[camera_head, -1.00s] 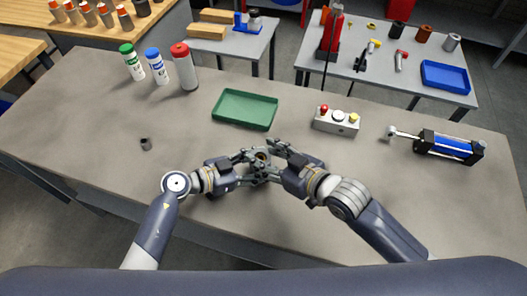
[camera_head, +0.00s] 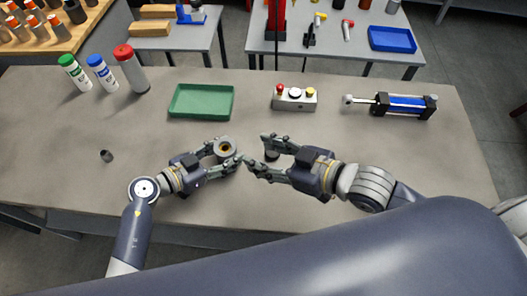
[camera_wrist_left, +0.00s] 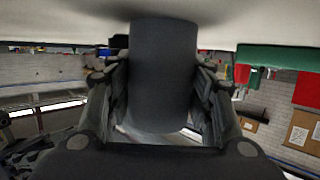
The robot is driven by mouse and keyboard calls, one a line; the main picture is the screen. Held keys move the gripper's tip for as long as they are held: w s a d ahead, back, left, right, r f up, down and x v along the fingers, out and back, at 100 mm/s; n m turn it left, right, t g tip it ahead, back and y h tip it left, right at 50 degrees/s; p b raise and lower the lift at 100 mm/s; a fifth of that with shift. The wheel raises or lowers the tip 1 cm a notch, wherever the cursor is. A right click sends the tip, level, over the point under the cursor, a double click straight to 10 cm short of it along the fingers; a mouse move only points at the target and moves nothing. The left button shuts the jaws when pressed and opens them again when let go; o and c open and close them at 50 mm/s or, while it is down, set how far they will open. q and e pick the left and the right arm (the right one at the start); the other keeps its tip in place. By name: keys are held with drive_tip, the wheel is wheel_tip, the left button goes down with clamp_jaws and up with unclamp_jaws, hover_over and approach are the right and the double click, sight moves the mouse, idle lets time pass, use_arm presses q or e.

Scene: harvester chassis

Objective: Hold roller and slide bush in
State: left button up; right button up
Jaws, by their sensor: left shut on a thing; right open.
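The roller (camera_head: 226,149) is a dark grey cylinder standing upright in my left gripper (camera_head: 228,153), which is shut on it. Its open top faces the head camera and shows a brass-coloured ring inside, probably the bush; how deep it sits is unclear. In the left wrist view the roller (camera_wrist_left: 163,75) fills the space between the fingers. My right gripper (camera_head: 268,156) is open, just right of the roller and apart from it. A small dark shape shows between its fingers; I cannot tell whether it is a separate part.
A small dark cylinder (camera_head: 106,156) lies on the grey table (camera_head: 330,135) at the left. Behind are a green tray (camera_head: 201,101), a button box (camera_head: 294,99), a blue-and-black cylinder unit (camera_head: 400,105) and several bottles (camera_head: 131,69). The table's middle right is clear.

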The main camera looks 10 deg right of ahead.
idle(0.3)
use_arm(q)
drive_tip(key=o, duration=1.6)
drive_tip(key=v, duration=1.2)
